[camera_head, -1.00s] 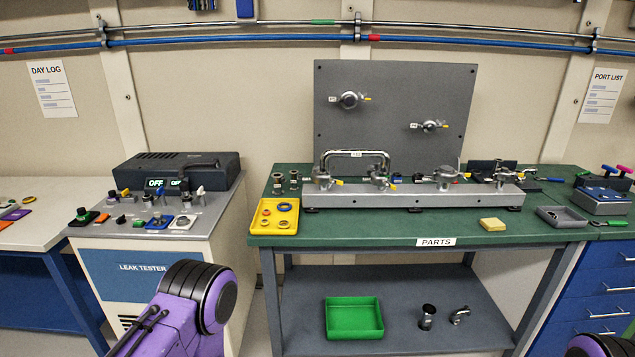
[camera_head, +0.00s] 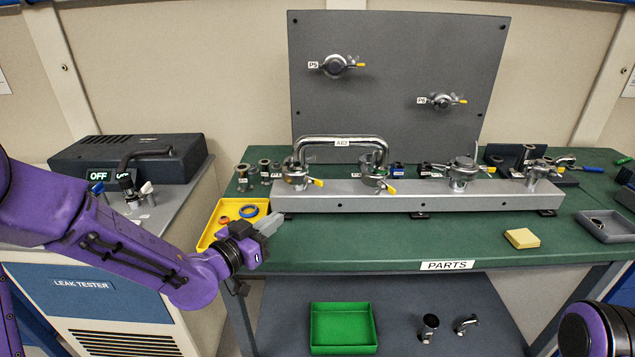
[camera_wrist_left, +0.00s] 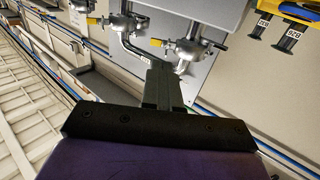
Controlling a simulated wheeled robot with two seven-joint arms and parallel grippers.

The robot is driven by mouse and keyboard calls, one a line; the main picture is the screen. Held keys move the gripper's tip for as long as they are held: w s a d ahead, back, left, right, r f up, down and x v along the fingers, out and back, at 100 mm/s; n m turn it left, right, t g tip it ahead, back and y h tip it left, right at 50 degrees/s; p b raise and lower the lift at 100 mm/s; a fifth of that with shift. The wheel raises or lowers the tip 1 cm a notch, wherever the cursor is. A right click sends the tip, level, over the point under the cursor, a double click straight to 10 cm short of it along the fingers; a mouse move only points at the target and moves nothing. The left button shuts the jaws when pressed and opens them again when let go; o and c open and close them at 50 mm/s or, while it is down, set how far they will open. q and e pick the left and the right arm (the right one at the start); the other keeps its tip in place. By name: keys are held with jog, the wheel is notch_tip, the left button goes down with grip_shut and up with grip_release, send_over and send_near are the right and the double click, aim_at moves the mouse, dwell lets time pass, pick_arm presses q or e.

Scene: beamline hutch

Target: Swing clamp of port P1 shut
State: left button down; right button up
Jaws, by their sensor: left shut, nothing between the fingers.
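A grey rail (camera_head: 420,198) on the green bench carries several clamped ports; their small labels are too small to read, so I cannot confirm which is P1. The leftmost clamp (camera_head: 295,174) has a yellow-tipped lever (camera_head: 317,182) pointing right and sits under one end of a bent steel pipe (camera_head: 341,141). In the left wrist view this clamp (camera_wrist_left: 190,48) is beyond the fingertips. Whether it is fully closed I cannot tell. My left gripper (camera_head: 272,222) is shut and empty, in front of the rail's left end, apart from the clamp. My right gripper is out of view.
A yellow tray (camera_head: 205,237) with rings lies beside my left gripper. Small fittings (camera_head: 264,168) stand behind it. A grey panel (camera_head: 400,60) with ports P5 and P6 rises behind the rail.

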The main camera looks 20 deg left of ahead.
pick_arm(q)
jog(key=r, duration=0.1)
jog(key=p, duration=0.4)
send_near(318, 184)
jog(key=x, duration=0.5)
jog(key=shift+w+d+r, duration=0.1)
jog(key=shift+w, duration=0.25)
jog(key=shift+w+d, duration=0.15)
jog(key=shift+w, duration=0.35)
jog(key=shift+w+d, duration=0.1)
jog(key=shift+w, duration=0.05)
